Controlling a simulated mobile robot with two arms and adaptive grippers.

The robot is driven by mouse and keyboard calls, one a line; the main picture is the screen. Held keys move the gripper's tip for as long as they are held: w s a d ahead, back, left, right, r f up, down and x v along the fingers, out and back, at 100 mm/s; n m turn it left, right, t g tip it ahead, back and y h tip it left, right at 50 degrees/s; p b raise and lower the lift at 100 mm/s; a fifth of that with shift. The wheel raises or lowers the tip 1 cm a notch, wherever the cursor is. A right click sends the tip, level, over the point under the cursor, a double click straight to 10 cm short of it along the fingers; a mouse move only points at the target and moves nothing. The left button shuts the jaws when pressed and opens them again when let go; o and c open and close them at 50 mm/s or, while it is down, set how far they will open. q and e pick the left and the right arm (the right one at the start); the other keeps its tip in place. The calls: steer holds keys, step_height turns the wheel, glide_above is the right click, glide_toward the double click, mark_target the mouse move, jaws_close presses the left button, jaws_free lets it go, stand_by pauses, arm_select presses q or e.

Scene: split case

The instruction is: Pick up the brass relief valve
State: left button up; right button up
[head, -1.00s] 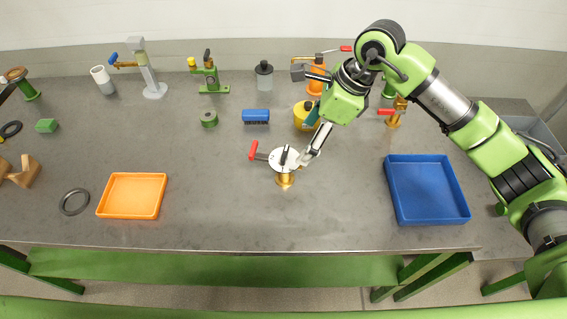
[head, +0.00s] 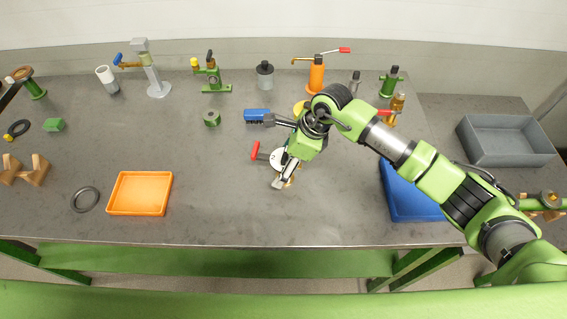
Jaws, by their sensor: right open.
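A brass piece with a white round top and a red lever (head: 256,150) stands at the middle of the table; I take it for the brass relief valve (head: 276,157). My right gripper (head: 282,181) is open and reaches down at its near right side. The fingers and wrist hide most of the brass body, and I cannot tell whether they touch it. Another brass piece with a red handle (head: 398,102) stands farther back on the right, partly behind my arm. My left gripper is not in view.
An orange tray (head: 140,208) lies at the left front, and a blue tray (head: 415,205) is partly under my right arm. Bare table lies between the orange tray and the valve.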

steer(key=c, duration=1.4)
steer(key=shift+c, duration=1.4)
steer(key=shift+r, duration=0.1)
